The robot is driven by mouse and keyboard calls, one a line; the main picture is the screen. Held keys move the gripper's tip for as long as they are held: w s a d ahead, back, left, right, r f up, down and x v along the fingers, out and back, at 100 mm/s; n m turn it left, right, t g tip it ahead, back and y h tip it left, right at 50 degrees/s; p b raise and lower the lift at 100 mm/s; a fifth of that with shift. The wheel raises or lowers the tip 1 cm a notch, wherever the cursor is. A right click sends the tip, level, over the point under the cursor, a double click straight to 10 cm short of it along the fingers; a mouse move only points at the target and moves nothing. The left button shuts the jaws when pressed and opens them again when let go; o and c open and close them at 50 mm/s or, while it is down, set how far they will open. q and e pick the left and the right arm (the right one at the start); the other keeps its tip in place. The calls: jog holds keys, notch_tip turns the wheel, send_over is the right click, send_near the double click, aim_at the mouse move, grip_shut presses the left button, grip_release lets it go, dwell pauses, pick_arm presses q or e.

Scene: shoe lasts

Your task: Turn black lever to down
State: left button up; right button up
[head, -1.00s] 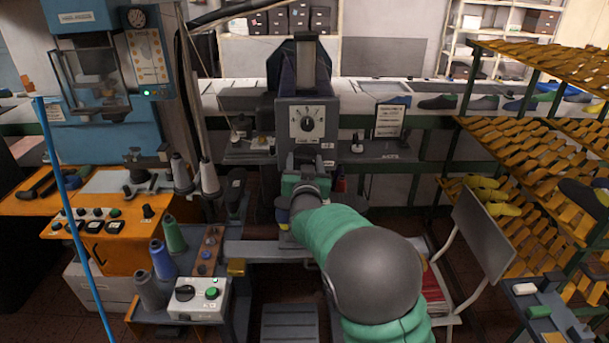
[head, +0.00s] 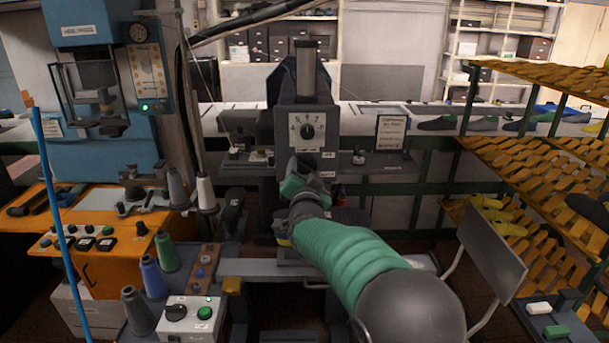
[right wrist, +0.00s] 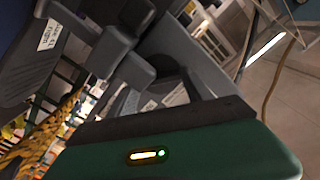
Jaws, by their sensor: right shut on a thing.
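The green gripper body is tilted. In the right wrist view, dark grey fingers (right wrist: 130,68) are closed around a dark part, which seems to be the black lever. The lever is mostly hidden by my gripper and arm in the head view, so its exact angle cannot be told. My left gripper is not in view.
A white control box (head: 190,318) with a black switch and green button stands at lower left, beside thread cones (head: 151,276). A blue pole (head: 62,225) rises at left. Orange shoe racks (head: 540,150) and a grey chair back (head: 492,250) stand at right.

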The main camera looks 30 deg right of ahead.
jog(key=shift+f, duration=0.15)
jog(key=o, duration=1.4)
jog(key=shift+w, duration=0.1)
jog(key=shift+c, duration=0.2)
jog(key=b+v, duration=0.1)
jog(key=v, duration=1.6)
jog(key=shift+w+f, duration=0.1)
jog(key=shift+w, duration=0.05)
